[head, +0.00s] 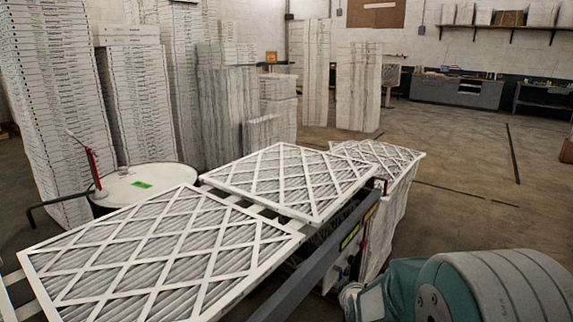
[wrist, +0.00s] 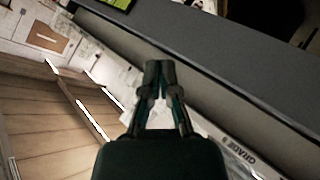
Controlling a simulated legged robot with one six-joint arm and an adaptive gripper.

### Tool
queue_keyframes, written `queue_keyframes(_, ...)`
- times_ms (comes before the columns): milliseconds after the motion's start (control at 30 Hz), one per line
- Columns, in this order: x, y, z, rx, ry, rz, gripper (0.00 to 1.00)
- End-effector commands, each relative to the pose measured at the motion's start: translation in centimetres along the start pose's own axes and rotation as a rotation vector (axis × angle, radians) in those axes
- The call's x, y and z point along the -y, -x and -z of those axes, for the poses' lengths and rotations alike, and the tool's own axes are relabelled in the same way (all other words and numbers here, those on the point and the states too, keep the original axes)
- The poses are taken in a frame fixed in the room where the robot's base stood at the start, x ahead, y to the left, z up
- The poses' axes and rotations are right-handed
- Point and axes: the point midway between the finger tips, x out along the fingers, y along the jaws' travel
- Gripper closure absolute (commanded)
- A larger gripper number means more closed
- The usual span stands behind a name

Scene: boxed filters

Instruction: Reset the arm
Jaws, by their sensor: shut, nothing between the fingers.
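My gripper (wrist: 160,70) shows in the wrist view with its two dark fingertips together and nothing between them. It hangs in front of a dark grey rail or beam (wrist: 225,75) that crosses that view diagonally; I cannot tell whether it touches it. In the head view my teal and grey arm (head: 480,290) fills the lower right corner, and the gripper itself does not show there.
White-framed pleated filters lie on a conveyor-like stand, one in front (head: 160,255) and one behind (head: 290,180). The stand's dark side rail (head: 320,262) runs close to my arm. A round white-topped drum (head: 145,182) stands left. Tall filter stacks (head: 140,95) line the back left. Open floor lies right.

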Motion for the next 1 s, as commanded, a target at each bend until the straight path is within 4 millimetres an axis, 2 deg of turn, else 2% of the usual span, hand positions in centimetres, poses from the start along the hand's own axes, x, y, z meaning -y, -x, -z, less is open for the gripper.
queue_keyframes(33,-0.6,1.7,0.7,0.01,-0.035,0.011,1.0)
queue_keyframes(200,-1.4,7.1,1.5,0.078,-0.164,0.069,1.0)
queue_keyframes(467,-1.4,16.0,1.4,0.196,-0.357,0.138,1.0)
queue_keyframes(800,0.8,27.8,-1.3,0.378,-0.604,0.188,1.0)
queue_keyframes(900,1.8,30.6,-2.4,0.429,-0.665,0.193,1.0)
queue_keyframes(1000,2.5,32.5,-3.2,0.466,-0.708,0.195,1.0)
